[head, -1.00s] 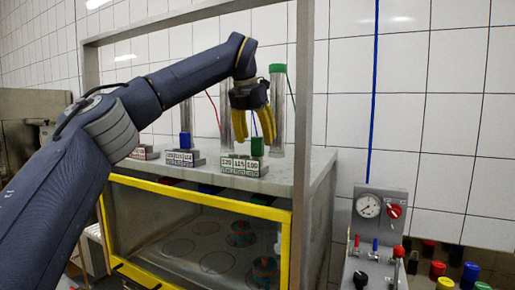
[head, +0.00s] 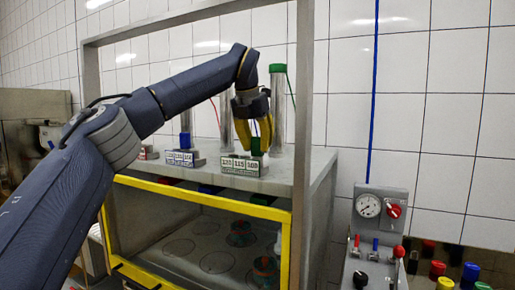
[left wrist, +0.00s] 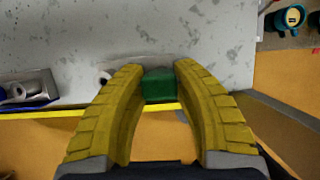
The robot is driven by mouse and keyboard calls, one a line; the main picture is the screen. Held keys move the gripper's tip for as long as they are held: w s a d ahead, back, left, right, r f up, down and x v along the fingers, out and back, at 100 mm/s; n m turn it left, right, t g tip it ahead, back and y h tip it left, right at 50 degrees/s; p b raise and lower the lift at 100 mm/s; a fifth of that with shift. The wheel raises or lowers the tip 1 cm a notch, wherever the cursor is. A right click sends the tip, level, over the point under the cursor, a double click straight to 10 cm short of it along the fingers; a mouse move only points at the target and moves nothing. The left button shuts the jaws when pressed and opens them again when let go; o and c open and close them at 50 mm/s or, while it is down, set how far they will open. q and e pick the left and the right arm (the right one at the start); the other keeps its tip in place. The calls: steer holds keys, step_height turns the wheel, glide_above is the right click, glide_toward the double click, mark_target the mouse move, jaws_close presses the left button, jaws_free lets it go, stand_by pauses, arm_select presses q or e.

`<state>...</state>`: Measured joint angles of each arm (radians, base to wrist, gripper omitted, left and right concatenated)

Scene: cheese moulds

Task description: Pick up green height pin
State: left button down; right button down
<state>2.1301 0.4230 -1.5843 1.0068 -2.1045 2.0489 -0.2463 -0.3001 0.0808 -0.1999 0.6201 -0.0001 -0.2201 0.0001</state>
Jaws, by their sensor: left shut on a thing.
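The green height pin (head: 256,145) stands at the right end of a block (head: 240,167) with number labels, on the grey top of the press frame. In the left wrist view the green pin (left wrist: 158,86) lies between the yellow fingertips. My left gripper (head: 254,143) points down and is shut on the pin, with a finger on each side of it. The fingers hide part of the pin in the head view. My right gripper is in neither view.
A blue pin (head: 186,141) stands on another labelled block (head: 182,159) to the left. A green-capped cylinder (head: 277,110) rises close behind the gripper. A grey frame post (head: 303,120) stands to the right. A gauge panel (head: 381,215) is at the lower right.

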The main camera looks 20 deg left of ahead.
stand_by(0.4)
arm_select(q)
steer(key=shift+r, duration=4.95)
